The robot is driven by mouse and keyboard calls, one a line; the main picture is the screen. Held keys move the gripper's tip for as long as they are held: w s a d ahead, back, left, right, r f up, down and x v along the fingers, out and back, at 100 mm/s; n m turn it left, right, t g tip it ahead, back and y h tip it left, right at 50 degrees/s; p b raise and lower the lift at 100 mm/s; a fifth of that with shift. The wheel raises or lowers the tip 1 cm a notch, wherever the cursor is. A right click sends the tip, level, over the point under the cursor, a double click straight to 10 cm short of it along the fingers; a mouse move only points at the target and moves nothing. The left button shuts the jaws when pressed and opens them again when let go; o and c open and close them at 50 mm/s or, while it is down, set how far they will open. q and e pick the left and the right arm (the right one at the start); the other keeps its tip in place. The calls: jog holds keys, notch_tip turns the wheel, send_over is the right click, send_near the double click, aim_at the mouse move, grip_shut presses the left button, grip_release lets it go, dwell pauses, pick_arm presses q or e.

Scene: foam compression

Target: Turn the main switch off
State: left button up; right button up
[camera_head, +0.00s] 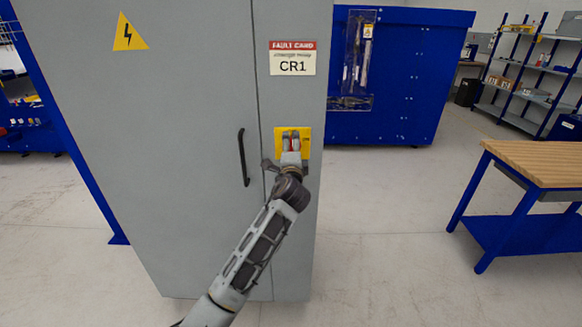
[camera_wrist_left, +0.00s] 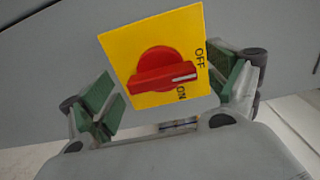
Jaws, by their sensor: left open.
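The main switch is a red rotary knob (camera_wrist_left: 160,70) on a yellow plate (camera_wrist_left: 122,45) marked OFF and ON. In the wrist view its handle lies nearly level, with the white pointer line on the right between the two labels. In the head view the yellow plate (camera_head: 305,148) sits on the grey cabinet's right part. My left gripper (camera_head: 291,146) is open in front of it. In the wrist view the green-padded fingers of the left gripper (camera_wrist_left: 168,90) stand either side of the knob, apart from it. My right gripper is not in view.
The grey cabinet (camera_head: 190,100) has a black door handle (camera_head: 243,157) left of the switch and a CR1 card (camera_head: 292,58) above it. A wood-topped bench (camera_head: 540,160) stands at right. A blue panel (camera_head: 410,80) and shelves (camera_head: 525,75) stand behind. Floor between is clear.

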pick_arm(q)
jog(key=s, duration=1)
jog(key=shift+s, duration=0.1)
dwell(0.6)
